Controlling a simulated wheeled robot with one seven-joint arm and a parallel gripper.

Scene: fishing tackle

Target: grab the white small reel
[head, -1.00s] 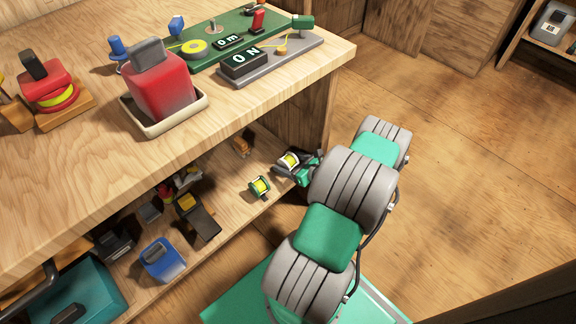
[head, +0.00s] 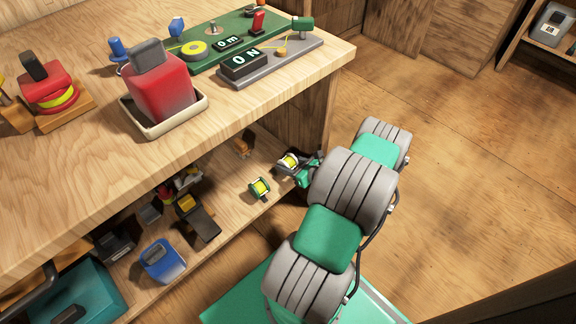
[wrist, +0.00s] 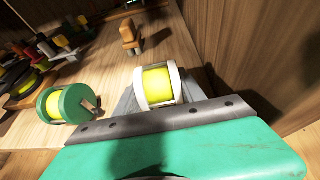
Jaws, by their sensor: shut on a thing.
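The white small reel (wrist: 157,87) has white rims and yellow line. It sits at the tip of my gripper (wrist: 160,100) in the wrist view, between the grey jaws, which are shut on it. In the head view the white reel (head: 288,161) shows at the end of my arm over the lower shelf, near its right end. My gripper (head: 297,168) is partly hidden there by my own arm. I cannot tell whether the reel still touches the shelf.
A green reel with yellow line (head: 259,188) lies on the lower shelf (head: 228,208), just left of my gripper. A small orange-brown item (head: 241,147) stands behind. A wooden side wall (wrist: 255,50) is close on the right, and the tabletop (head: 235,115) overhangs the shelf.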

